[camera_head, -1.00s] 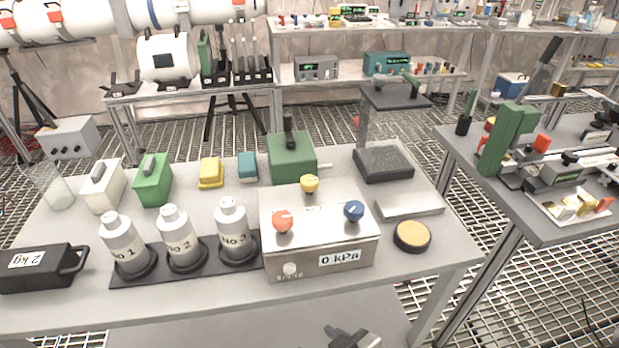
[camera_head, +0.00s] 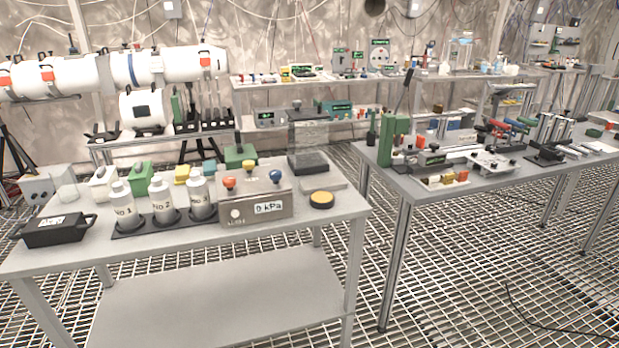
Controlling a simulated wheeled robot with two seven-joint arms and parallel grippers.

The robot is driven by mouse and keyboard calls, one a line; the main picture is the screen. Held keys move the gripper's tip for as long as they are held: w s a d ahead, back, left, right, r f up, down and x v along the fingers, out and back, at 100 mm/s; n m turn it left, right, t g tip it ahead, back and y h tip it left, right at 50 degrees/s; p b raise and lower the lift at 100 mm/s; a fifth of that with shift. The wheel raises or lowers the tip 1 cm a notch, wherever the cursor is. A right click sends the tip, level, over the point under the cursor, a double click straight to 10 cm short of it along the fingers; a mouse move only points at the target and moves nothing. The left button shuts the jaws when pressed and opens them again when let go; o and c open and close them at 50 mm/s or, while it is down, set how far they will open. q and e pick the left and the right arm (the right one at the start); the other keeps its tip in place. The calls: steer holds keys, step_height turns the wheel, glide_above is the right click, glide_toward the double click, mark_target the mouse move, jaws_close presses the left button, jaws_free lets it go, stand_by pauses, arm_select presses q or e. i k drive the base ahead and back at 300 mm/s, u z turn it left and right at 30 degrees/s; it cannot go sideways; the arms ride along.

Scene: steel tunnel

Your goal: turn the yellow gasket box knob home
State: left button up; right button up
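The gasket box (camera_head: 253,190) is a low metal box on the near left table, with a "0 kPa" label on its front. Its yellow knob (camera_head: 250,168) stands at the back middle of the top. An orange-red knob (camera_head: 229,183) is at the front left and a blue knob (camera_head: 275,176) at the front right. The yellow knob's exact turn angle is too small to read. Neither of my grippers is in view.
Three white bottles (camera_head: 161,199) stand in a dark rack left of the box. A black 2 kg weight (camera_head: 55,232) is at the table's left end. A yellow-topped round puck (camera_head: 321,199) lies right of the box. A second table (camera_head: 440,195) stands to the right, across a grated floor gap.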

mark_target(249, 165)
steer(key=u, duration=0.7)
steer(key=i, duration=0.5)
steer(key=u, duration=0.45)
